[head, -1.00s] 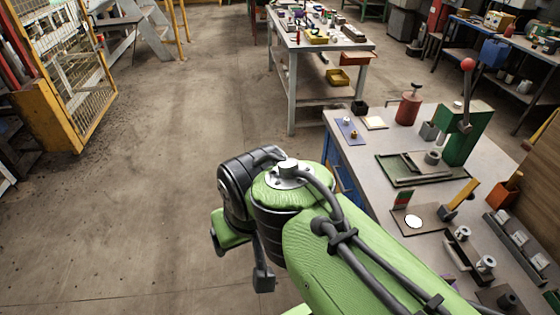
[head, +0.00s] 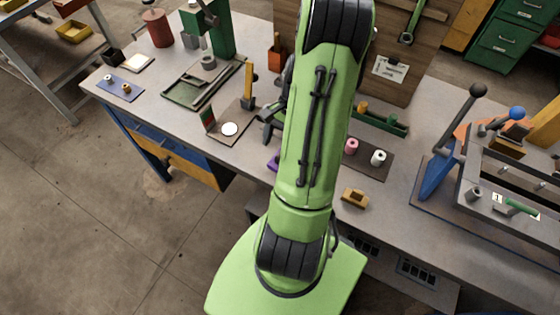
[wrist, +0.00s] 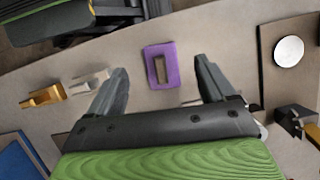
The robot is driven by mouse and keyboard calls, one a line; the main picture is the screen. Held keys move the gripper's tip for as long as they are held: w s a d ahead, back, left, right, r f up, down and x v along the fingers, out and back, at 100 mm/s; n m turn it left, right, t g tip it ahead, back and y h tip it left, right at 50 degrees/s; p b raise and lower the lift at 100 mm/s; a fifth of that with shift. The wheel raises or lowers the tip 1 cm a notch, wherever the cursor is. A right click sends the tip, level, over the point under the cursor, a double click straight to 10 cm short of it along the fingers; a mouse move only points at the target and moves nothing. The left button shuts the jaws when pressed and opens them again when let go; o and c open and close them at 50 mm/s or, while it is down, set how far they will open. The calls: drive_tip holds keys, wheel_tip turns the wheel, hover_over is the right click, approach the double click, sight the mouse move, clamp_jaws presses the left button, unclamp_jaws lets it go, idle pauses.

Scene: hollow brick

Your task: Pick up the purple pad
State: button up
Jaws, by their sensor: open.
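The purple pad (wrist: 173,78) lies flat on the grey bench in the wrist view, with a brownish rectangle in its middle. In the head view only a sliver of the purple pad (head: 273,163) shows beside my arm, which hides the rest. My gripper (wrist: 160,85) is open and empty. Its two dark fingers lie left and right of the pad in the picture, with space on both sides. Their height above the bench is hard to tell. In the head view my gripper is mostly hidden behind my arm.
A yellow-brown block (wrist: 42,96) and a pale metal block (wrist: 90,83) sit left of the pad in the wrist view. A white disc (wrist: 289,51) on a dark board is at right.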

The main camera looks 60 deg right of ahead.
drive_tip(key=b+x, duration=0.1)
drive_tip(key=x, duration=0.5)
drive_tip(key=shift+a+f, duration=0.1)
drive_tip(key=shift+f, duration=0.2)
drive_tip(key=shift+c, duration=0.3)
drive_tip(key=c, duration=1.1)
wheel_tip(320, 180, up, 10)
drive_tip(key=shift+r+p, duration=0.1)
drive_tip(key=shift+p, duration=0.95)
